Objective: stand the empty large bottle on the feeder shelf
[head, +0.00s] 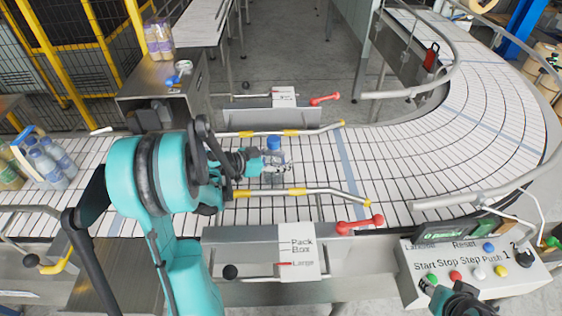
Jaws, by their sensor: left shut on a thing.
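My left gripper (262,160) is shut on a clear bottle with a blue cap (274,157). The bottle looks upright, over the white slatted conveyor between the two guide rails. My arm and fingers hide its left side, and I cannot tell whether its base touches the belt. A steel shelf (140,101) stands at the upper left, behind the conveyor, and I take it for the feeder shelf. My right gripper (452,293) is at the lower right by the button panel, partly cut off by the frame edge; its jaws are unclear.
Bottles (159,38) stand at the back of the shelf, with a small white and blue item (180,72) nearer its front. Several packed bottles (47,160) sit at the conveyor's left end. Guide rails with yellow sleeves (297,191) flank the bottle. The button panel (475,272) is lower right.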

